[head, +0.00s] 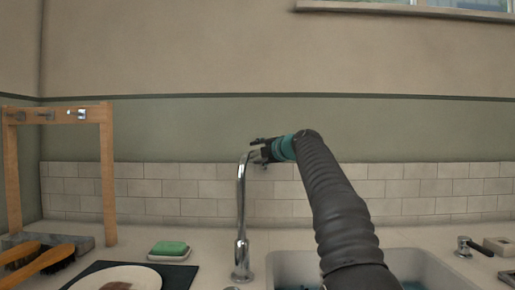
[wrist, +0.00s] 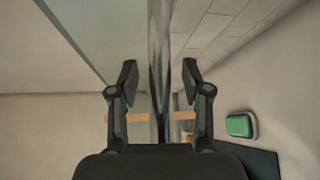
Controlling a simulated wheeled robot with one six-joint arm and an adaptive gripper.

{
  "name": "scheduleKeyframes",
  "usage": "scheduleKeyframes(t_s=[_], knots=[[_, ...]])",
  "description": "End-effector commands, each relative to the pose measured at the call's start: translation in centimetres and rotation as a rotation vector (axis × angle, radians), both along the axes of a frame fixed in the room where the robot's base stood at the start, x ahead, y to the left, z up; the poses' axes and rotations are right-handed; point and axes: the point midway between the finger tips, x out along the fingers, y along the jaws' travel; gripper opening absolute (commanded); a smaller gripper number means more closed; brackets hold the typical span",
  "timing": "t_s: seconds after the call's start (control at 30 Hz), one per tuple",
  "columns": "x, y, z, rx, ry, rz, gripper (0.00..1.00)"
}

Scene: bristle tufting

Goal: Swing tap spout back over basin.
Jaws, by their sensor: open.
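The chrome tap (head: 241,215) stands upright on the counter at the left edge of the basin (head: 283,262). Its neck bends over at the top, where my gripper (head: 260,153) partly hides the spout, so I cannot tell exactly where the spout points. In the wrist view, my gripper (wrist: 160,82) is open, with one finger on each side of the chrome tap tube (wrist: 158,50). The tube shows large and blurred between the fingers; I cannot tell whether either finger touches it.
A green soap (head: 171,247) sits left of the tap, behind a plate (head: 140,278) on a dark mat (head: 184,275). A wooden rack (head: 107,180) and brushes (head: 45,260) are far left. A small dispenser (head: 463,247) stands right of the basin. A tiled wall (head: 210,187) is behind.

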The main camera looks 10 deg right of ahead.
Motion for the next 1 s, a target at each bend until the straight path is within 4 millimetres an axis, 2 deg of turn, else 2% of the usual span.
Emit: scheduleKeyframes(t_s=[0.1, 0.4, 0.6, 1.0], knots=[[0.6, 0.33, -0.06, 0.0, 0.0, 0.001, 0.48], [0.7, 0.4, -0.16, 0.0, 0.0, 0.001, 0.48], [0.7, 0.39, -0.16, 0.0, 0.0, 0.001, 0.0], [0.51, 0.85, -0.29, -0.002, 0.0, -0.01, 0.0]])
